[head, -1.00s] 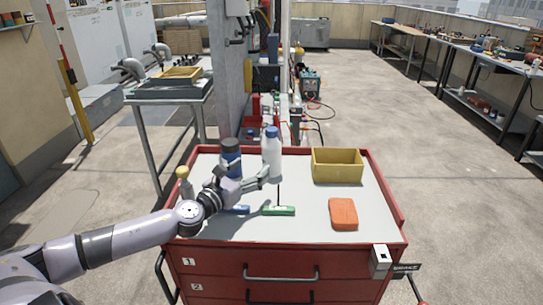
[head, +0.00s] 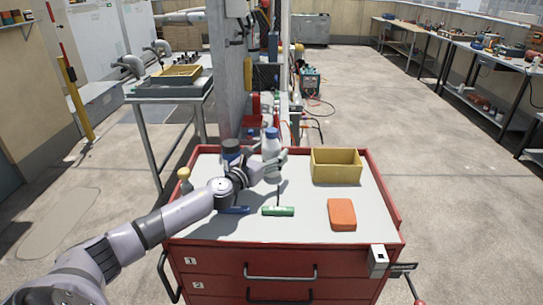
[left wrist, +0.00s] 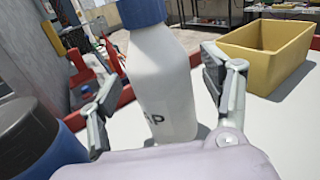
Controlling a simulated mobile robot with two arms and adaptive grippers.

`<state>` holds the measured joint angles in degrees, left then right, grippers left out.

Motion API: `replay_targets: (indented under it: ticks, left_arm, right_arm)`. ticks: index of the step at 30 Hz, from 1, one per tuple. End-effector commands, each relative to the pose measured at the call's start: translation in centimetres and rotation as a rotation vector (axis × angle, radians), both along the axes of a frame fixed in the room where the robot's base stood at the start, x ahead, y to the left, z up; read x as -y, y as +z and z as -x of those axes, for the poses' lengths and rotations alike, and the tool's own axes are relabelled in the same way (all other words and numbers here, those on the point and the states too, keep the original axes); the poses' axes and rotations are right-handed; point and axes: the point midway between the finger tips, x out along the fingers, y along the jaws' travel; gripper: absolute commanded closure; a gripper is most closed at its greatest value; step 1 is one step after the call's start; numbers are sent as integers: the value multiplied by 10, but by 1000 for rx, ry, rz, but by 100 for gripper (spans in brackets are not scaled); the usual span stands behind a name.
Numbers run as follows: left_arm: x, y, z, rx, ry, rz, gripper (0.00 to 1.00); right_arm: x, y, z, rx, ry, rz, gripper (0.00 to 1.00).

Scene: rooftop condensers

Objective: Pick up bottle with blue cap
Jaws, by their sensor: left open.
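The white bottle with a blue cap (head: 271,144) stands upright on the top of the red tool cart, towards its back. In the left wrist view the bottle (left wrist: 160,85) stands between the two fingers of my left gripper (left wrist: 158,95). The gripper is open, with a visible gap beside the bottle on each side. In the head view my left gripper (head: 273,165) is in front of the bottle and hides its lower part. My right gripper is not in view.
A dark-capped blue bottle (head: 230,152) stands just left of the white bottle. A yellow bin (head: 336,178) is to the right. A yellow-topped bottle (head: 184,178) stands at left.

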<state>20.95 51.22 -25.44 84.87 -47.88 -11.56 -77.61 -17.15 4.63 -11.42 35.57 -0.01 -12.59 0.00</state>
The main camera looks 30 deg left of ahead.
Motion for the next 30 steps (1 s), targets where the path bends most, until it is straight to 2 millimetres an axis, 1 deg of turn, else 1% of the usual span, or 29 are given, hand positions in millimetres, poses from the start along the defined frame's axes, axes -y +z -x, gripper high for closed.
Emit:
replay_targets:
  ticks: [1,4,12,14,30]
  left_arm:
    - [0,1,-6,2,1,1,28]
    - [1,0,-14,0,0,1,28]
    - [0,-1,-16,-1,-1,-1,28]
    - [0,-1,-16,-1,0,0,31]
    - [0,-1,-16,-1,0,0,67]
  right_arm:
    - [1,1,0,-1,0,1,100]
    - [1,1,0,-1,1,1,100]
    - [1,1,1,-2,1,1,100]
    - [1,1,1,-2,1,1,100]
    - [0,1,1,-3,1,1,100]
